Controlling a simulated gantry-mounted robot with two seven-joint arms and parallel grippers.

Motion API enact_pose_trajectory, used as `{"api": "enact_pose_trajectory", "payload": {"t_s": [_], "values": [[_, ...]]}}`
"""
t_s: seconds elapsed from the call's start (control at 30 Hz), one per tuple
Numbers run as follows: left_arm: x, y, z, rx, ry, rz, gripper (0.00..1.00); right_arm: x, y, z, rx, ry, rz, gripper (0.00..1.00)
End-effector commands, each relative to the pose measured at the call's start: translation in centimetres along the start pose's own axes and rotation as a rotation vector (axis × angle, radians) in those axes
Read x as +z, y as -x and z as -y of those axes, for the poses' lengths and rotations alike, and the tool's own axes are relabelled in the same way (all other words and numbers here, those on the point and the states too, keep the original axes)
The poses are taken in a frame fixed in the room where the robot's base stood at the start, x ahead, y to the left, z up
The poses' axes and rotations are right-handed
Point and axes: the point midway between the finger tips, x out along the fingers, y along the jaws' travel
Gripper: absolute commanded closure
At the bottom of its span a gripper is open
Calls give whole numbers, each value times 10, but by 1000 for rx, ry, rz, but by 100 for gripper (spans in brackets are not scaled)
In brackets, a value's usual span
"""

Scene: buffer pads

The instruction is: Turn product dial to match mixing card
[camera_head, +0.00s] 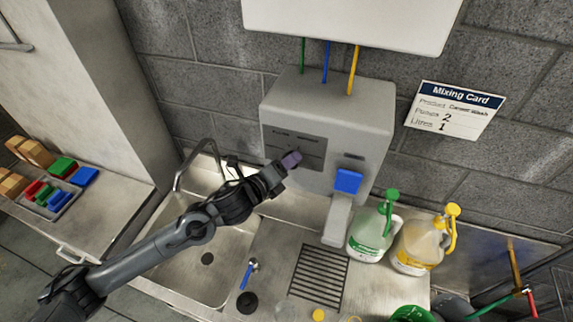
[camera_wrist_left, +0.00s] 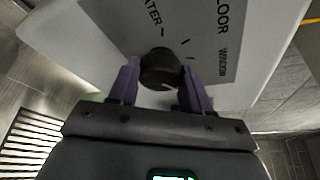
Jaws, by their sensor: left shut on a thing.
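The mixing card (camera_head: 453,110) hangs on the wall at the right. It reads Pumps 2 and Litres 1; its product name is too small to read surely. The grey dispenser (camera_head: 350,118) is on the wall left of the card. Its dark round product dial (camera_wrist_left: 160,68) sits on a grey label panel (camera_wrist_left: 200,40), with parts of words like "ATER" and "LOOR" around it. My left gripper (camera_head: 289,161) is at the dispenser's front, its purple fingers (camera_wrist_left: 160,84) shut on the dial's sides. In the head view the gripper hides the dial. My right gripper is not in view.
A blue push lever (camera_head: 347,181) is on the dispenser, right of my gripper. Below are a green-topped jug (camera_head: 370,238), a yellow-topped jug (camera_head: 420,245) and a drain grate (camera_head: 319,274). The sink (camera_head: 215,255) lies under my left arm. Brushes and blocks sit at far left.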

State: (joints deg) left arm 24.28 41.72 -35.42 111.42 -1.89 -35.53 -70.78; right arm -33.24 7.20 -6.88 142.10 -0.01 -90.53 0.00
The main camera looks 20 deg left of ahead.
Motion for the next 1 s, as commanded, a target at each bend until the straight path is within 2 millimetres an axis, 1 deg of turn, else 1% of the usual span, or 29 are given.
{"api": "enact_pose_trajectory", "payload": {"t_s": [0.2,0.4,0.97,1.0], "values": [[0,0,0,51,-128,0,82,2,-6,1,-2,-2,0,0],[0,0,1,81,-196,0,82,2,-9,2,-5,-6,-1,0],[-1,0,1,96,-229,-1,82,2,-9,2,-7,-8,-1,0],[-1,0,1,95,-229,-1,50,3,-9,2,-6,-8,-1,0]]}}
